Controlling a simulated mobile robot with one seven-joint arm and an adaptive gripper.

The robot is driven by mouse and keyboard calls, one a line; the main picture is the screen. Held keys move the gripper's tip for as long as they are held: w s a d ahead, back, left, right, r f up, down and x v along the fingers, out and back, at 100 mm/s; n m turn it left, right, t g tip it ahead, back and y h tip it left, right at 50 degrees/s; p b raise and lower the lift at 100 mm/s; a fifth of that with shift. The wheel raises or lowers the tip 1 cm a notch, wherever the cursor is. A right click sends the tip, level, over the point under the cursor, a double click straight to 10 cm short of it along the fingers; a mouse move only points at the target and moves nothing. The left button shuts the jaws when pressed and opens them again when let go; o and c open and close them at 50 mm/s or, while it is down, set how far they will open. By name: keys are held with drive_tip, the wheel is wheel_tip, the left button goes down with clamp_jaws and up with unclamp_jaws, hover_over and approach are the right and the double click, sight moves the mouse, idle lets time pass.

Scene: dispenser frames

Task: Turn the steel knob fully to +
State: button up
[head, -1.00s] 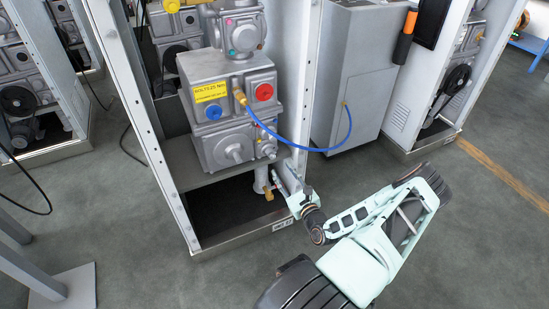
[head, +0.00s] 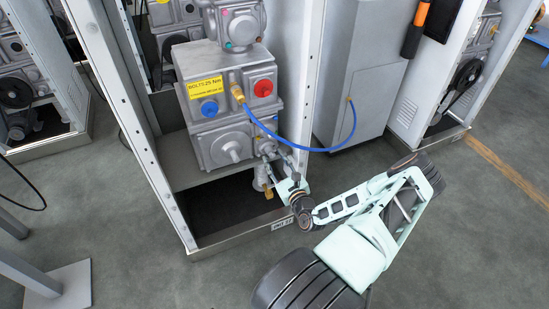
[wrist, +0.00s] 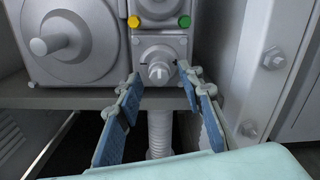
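The steel knob (wrist: 158,72) is a small grey round knob with a stub, on the lower front of the machine in the wrist view. In the head view the knob (head: 267,150) is small and partly hidden by my fingers. My gripper (wrist: 159,82) is open, with its blue-padded fingers spread to the left and right of the knob. The fingertips look close to it, but no contact shows. A yellow dot (wrist: 135,22) and a green dot (wrist: 184,21) sit above the knob.
A larger grey hub (wrist: 62,42) is left of the knob. A ribbed pipe (wrist: 159,132) runs down below it. The cabinet's side post (wrist: 275,60) stands close on the right. A blue hose (head: 320,149) loops out above my gripper in the head view.

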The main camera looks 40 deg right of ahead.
drive_tip(key=shift+c, duration=0.4)
clamp_jaws()
drive_tip(key=shift+r, duration=0.1)
